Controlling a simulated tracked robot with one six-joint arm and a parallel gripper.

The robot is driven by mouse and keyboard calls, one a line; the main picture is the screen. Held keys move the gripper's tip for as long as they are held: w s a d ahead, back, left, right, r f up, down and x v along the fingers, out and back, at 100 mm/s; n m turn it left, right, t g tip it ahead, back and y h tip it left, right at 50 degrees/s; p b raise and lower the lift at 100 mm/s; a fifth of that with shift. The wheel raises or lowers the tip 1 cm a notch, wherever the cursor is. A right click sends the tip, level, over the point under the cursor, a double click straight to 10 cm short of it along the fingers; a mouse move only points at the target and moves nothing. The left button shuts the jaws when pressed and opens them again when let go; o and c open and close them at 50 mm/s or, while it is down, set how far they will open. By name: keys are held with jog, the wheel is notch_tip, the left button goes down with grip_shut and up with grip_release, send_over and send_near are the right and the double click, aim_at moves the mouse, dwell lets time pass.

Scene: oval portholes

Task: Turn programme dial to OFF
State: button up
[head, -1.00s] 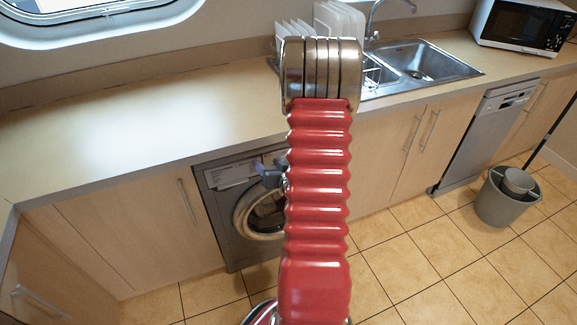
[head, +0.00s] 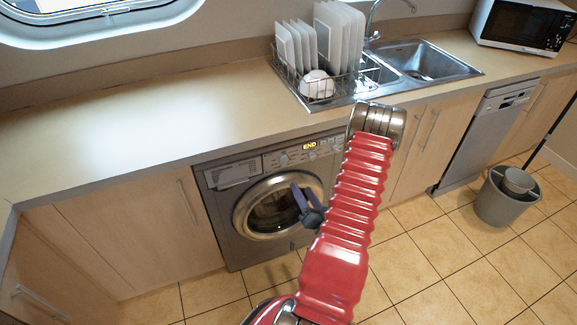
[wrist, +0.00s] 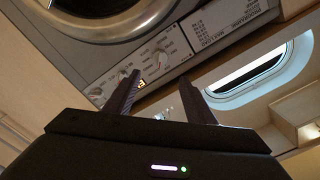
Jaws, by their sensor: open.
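The washing machine (head: 226,222) stands under the counter, with its control panel along the top. A round programme dial (head: 283,159) sits between the drawer front and a lit display (head: 310,145) reading END. The dial shows in the wrist view (wrist: 160,58), above and between my fingers; I cannot read its pointer. My gripper (head: 304,195) is open and empty, in front of the round door and below the panel. Its two dark fingers also show in the wrist view (wrist: 158,80), apart from the dial.
The counter (head: 120,140) overhangs the machine. A dish rack (head: 318,100) with plates and a bowl stands by the sink (head: 425,62). A grey bucket (head: 500,205) stands on the floor at right. The tiled floor before the machine is mostly clear.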

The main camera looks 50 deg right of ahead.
aim_at(285, 161)
jog(key=shift+w, duration=0.1)
jog(key=x, duration=1.3)
jog(key=shift+w+d, duration=0.15)
jog(key=shift+w, duration=0.1)
jog(key=c, duration=1)
jog(key=shift+c, duration=0.2)
jog(key=shift+n, duration=0.4)
jog(key=n, duration=0.7)
jog(key=shift+n, duration=0.4)
